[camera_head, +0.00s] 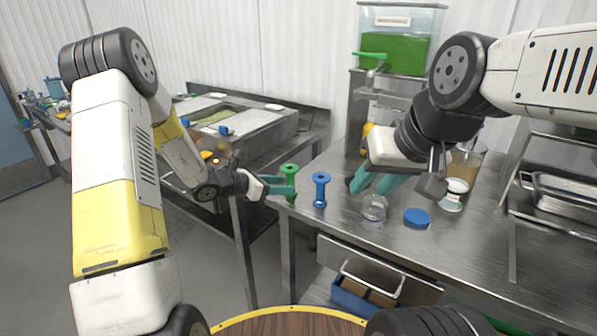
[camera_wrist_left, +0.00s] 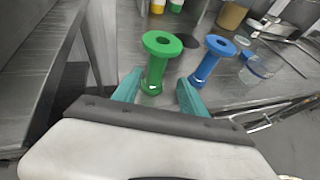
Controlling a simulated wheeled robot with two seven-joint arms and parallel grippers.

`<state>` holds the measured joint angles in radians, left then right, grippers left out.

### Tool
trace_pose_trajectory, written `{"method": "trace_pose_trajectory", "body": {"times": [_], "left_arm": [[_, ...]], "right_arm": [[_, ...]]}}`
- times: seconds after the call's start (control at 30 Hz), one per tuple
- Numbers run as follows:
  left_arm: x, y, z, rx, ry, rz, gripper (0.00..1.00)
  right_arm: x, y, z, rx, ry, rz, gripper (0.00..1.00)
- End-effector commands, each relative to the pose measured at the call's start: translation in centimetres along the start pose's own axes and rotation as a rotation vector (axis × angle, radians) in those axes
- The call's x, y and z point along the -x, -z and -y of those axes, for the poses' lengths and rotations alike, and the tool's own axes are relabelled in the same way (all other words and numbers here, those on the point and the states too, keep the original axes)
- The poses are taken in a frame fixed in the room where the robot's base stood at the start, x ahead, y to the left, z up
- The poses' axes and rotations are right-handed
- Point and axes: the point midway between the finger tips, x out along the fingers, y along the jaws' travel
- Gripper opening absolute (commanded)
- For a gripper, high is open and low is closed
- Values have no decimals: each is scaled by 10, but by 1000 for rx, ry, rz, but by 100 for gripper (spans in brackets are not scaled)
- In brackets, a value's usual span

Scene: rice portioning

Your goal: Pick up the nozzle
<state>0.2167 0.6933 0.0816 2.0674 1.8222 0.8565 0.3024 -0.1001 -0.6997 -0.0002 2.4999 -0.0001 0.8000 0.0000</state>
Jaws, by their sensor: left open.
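Two spool-shaped nozzles stand upright near the left corner of the steel table. The green nozzle (camera_head: 289,181) is on the left and the blue nozzle (camera_head: 320,189) is to its right. In the left wrist view, the green nozzle (camera_wrist_left: 157,62) is between and just beyond my left gripper's teal fingers (camera_wrist_left: 158,92), and the blue nozzle (camera_wrist_left: 211,60) is outside them to the right. My left gripper (camera_head: 277,186) is open beside the green nozzle. My right gripper (camera_head: 362,183) is above the table to the right of the blue nozzle; its jaw opening is unclear.
A clear cup (camera_head: 374,208) and a blue lid (camera_head: 416,218) are on the table right of the nozzles. A dispenser with green contents (camera_head: 395,52) stands at the back. An open drawer (camera_head: 380,275) juts out below the table front.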

Motion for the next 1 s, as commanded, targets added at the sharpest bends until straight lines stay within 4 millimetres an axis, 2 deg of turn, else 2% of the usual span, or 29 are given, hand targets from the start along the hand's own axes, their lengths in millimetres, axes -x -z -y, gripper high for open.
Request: {"method": "trace_pose_trajectory", "body": {"times": [0.17, 0.7, 0.97, 1.0], "left_arm": [[-9, 1, -2, 8, -3, 1, 50], [-76, 6, -8, 6, -2, 1, 50], [-79, 6, -9, 6, -3, 1, 50], [-79, 6, -9, 6, -3, 1, 46]], "right_arm": [[0, 0, 0, 0, 0, 0, 36], [0, 0, 0, 0, 0, 0, 36], [0, 0, 0, 0, 0, 0, 36], [0, 0, 0, 0, 0, 0, 36]]}}
